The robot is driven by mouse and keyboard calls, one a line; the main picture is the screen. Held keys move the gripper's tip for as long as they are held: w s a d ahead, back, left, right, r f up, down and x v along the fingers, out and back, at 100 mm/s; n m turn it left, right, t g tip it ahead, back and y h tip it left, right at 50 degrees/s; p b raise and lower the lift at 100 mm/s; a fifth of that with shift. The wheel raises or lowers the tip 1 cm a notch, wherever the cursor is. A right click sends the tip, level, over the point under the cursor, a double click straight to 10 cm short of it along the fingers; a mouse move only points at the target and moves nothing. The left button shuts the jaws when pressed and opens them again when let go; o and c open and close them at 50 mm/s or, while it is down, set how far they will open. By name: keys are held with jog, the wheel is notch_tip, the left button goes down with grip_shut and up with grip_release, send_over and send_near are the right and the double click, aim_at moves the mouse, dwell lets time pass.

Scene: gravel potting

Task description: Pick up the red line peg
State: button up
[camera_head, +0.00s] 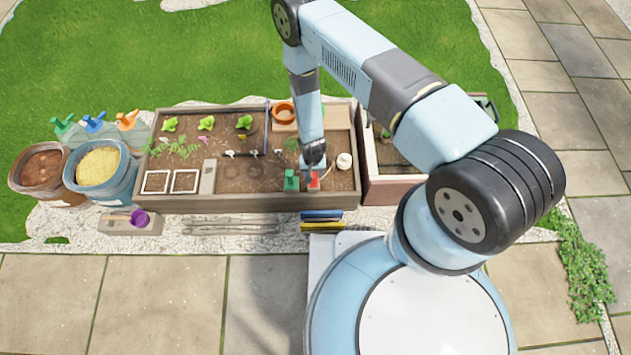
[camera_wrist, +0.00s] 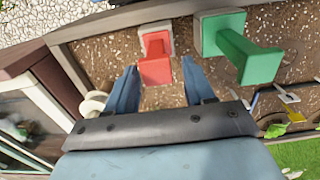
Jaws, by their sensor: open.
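The red line peg (camera_wrist: 156,66) stands in the planter soil on a pale square base, close to the planter's front wall. In the head view the red peg (camera_head: 314,180) is partly covered by my gripper. In the head view my gripper (camera_head: 314,168) is low over the front right part of the planter.
A green peg (camera_wrist: 240,48) stands beside the red one, near my finger; it also shows in the head view (camera_head: 291,180). A white round object (camera_head: 344,161) sits to the right. The planter's wooden wall (camera_head: 230,204) runs along the front.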

aim_at(314, 182)
jog(key=shift+s+d+f, duration=0.15)
jog(key=shift+f, duration=2.5)
jog(key=c, duration=0.7)
